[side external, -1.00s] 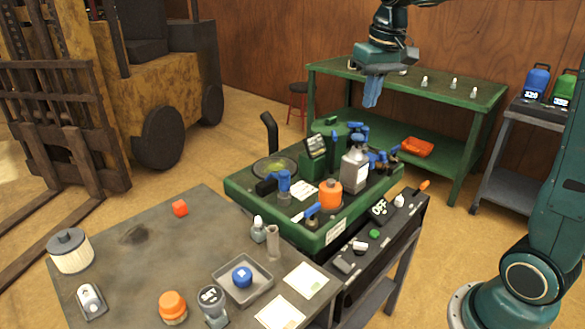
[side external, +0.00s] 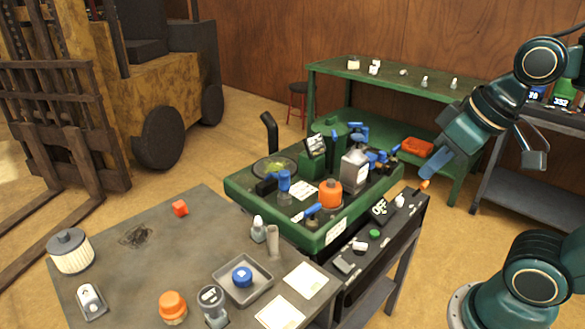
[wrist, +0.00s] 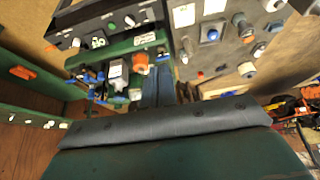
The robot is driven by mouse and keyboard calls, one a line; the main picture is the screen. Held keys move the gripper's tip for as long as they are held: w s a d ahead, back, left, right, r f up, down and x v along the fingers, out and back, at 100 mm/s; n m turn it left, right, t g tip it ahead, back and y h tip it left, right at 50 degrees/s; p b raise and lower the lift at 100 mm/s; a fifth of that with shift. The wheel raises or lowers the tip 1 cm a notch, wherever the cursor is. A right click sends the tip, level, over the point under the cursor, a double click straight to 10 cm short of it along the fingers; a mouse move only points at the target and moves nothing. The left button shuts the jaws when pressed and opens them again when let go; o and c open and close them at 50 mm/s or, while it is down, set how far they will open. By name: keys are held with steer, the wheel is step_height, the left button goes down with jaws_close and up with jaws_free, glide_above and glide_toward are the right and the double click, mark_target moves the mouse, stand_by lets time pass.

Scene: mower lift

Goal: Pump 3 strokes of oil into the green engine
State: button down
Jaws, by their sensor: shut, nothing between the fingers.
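The green engine (side external: 312,163) with a small dark display stands on a green lift bed (side external: 240,192) in the middle of the side view. Beside it are a grey bottle (side external: 355,172) with a white label, an orange container (side external: 329,194) and several blue-handled parts (side external: 284,182). I cannot tell which part is the oil pump. My gripper (side external: 428,172) is shut and empty, right of the bed. Its blue fingers point down and left, close to an orange-tipped lever (side external: 424,185); contact is unclear. In the wrist view the fingers (wrist: 158,88) are together.
A black control stand (side external: 380,240) with an OFF display lies along the bed's front right. A grey table (side external: 120,215) at front left holds a filter, a tray and small containers. A green bench (side external: 400,83) stands behind. The forklift (side external: 165,90) is at left.

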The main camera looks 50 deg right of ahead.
steer(key=shift+s+a+f, duration=0.2)
steer(key=shift+s+f, duration=0.3)
steer(key=shift+s, duration=0.1)
